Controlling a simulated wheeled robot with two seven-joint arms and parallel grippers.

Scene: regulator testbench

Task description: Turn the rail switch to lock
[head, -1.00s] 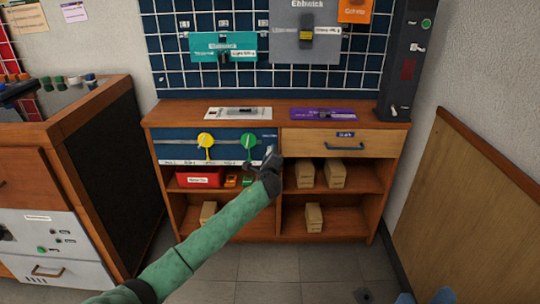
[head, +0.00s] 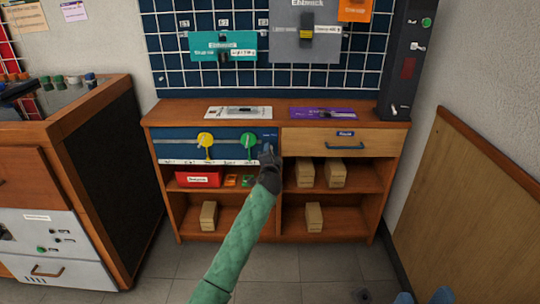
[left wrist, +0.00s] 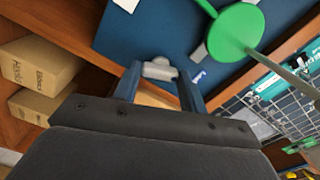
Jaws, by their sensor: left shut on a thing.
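The blue rail panel (head: 179,148) spans the left half of the cabinet front. It bears a yellow disc (head: 206,141), a green disc (head: 248,141) and small labels too blurred to read. My left gripper (head: 267,153) is at the panel's right end, right of the green disc. In the left wrist view its two blue fingers (left wrist: 160,84) stand on either side of a small grey knob (left wrist: 160,69) on the panel, which looks like the rail switch. The gripper is shut on it. The gripper hides most of the switch in the head view. My right gripper cannot be made out clearly.
A wooden drawer (head: 308,142) with a blue handle adjoins the panel on the right. Shelves below hold a red box (head: 199,178) and several cardboard boxes (head: 305,174). A wooden board (head: 470,215) leans at the right wall. Floor before the cabinet is clear.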

